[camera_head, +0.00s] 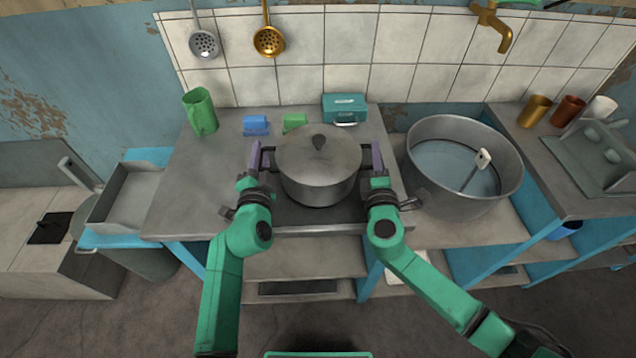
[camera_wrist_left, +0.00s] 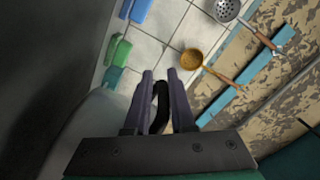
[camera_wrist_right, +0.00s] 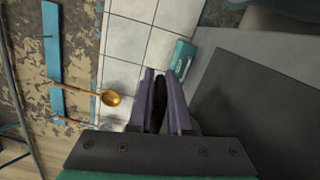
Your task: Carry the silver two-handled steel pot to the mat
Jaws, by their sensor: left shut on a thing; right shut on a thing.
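The silver steel pot (camera_head: 318,180) with its lid and dark knob is at the front middle of the counter, upright, between my two grippers. My left gripper (camera_head: 256,160) is shut on the pot's left handle, and the dark handle shows between its fingers in the left wrist view (camera_wrist_left: 160,100). My right gripper (camera_head: 375,160) is shut on the right handle, which shows between its fingers in the right wrist view (camera_wrist_right: 160,98). A dark flat mat (camera_head: 290,212) shows under and in front of the pot. I cannot tell whether the pot touches it.
A green jug (camera_head: 200,111), a blue block (camera_head: 255,126), a green block (camera_head: 294,122) and a teal box (camera_head: 345,108) stand behind the pot. A large steel basin (camera_head: 440,190) stands close on the right. The counter's left part (camera_head: 185,190) is clear.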

